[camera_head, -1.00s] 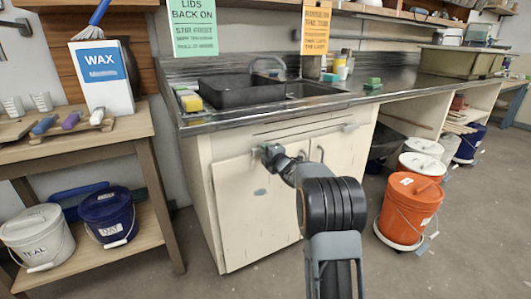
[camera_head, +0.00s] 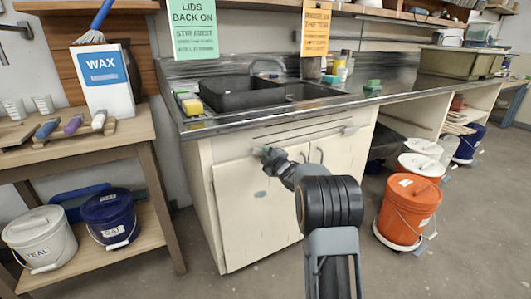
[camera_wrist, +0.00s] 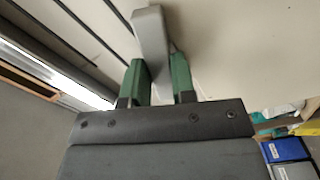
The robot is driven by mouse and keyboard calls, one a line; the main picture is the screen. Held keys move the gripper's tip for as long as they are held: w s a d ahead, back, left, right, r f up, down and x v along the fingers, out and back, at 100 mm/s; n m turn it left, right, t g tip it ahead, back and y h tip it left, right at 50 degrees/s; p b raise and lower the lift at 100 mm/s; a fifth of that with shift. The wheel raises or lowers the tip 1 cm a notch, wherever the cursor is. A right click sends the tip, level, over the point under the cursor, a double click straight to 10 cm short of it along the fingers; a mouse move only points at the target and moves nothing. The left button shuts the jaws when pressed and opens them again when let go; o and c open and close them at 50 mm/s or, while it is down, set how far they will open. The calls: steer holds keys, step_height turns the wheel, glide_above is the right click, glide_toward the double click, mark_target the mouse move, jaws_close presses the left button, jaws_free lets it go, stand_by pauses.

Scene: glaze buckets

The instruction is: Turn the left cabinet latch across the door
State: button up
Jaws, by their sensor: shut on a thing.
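The left cabinet latch (camera_wrist: 150,38) is a grey bar with a rounded end in the wrist view. It lies between the two green fingers of my gripper (camera_wrist: 160,70), which is shut on it. In the head view my gripper (camera_head: 268,155) is at the top of the cream left cabinet door (camera_head: 245,205), below the sink. There the latch (camera_head: 259,151) is a small pale piece mostly hidden by my gripper. How far it lies across the door is hard to tell. The door looks shut.
The counter edge (camera_head: 250,123) overhangs the doors. An orange bucket (camera_head: 408,210) stands on the floor to the right. A wooden bench (camera_head: 90,145) with buckets on its shelf stands to the left.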

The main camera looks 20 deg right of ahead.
steer(key=shift+m+p, duration=3.65)
steer(key=shift+m, duration=3.25)
steer(key=o, duration=0.9)
steer(key=s, duration=0.4)
steer(key=s+d+p, duration=0.1)
steer(key=s, duration=0.8)
steer(key=shift+s+d, duration=0.3)
steer(key=shift+s, duration=0.05)
